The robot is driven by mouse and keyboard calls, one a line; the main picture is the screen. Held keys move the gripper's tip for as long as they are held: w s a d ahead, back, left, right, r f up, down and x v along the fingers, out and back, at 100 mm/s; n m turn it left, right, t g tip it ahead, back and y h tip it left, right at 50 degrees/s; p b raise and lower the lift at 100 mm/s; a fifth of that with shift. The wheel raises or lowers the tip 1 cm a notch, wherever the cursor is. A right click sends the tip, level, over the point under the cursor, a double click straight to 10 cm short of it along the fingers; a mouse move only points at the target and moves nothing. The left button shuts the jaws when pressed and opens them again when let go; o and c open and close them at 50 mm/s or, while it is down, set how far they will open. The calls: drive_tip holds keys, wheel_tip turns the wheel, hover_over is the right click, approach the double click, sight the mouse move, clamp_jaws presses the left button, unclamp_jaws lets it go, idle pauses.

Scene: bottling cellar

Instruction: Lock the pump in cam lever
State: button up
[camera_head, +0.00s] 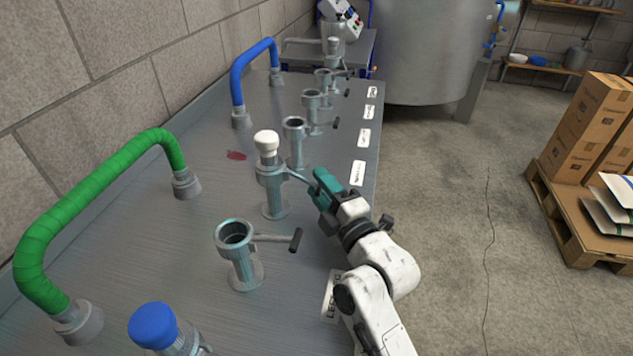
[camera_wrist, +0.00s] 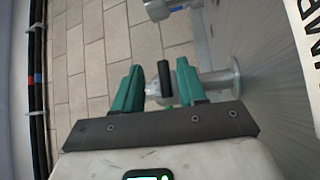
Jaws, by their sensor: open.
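A grey metal coupling with a white-capped end (camera_head: 269,175) stands upright on the steel bench. Its lever (camera_head: 297,177) sticks out toward the bench's right edge. My gripper (camera_head: 318,184) is at the outer end of this lever. In the wrist view my gripper (camera_wrist: 158,76) is open, with the lever's black handle (camera_wrist: 163,76) between its teal fingers. A gap shows on the handle's left; its right side is close to the right finger. Whether they touch cannot be told. Which label names this coupling is not readable in the head view.
An empty coupling (camera_head: 237,250) with its own lever stands nearer. Several more stand behind. A green hose (camera_head: 100,185), a blue hose (camera_head: 240,70) and a blue-capped coupling (camera_head: 152,326) are on the bench (camera_head: 200,235). The floor (camera_head: 450,220) right of the bench is clear up to the box pallet.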

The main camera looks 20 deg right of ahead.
drive_tip(key=b+v, duration=0.1)
drive_tip(key=v, duration=0.7)
drive_tip(key=shift+s+d+f, duration=0.1)
drive_tip(key=shift+s, duration=0.2)
drive_tip(key=shift+c, duration=0.5)
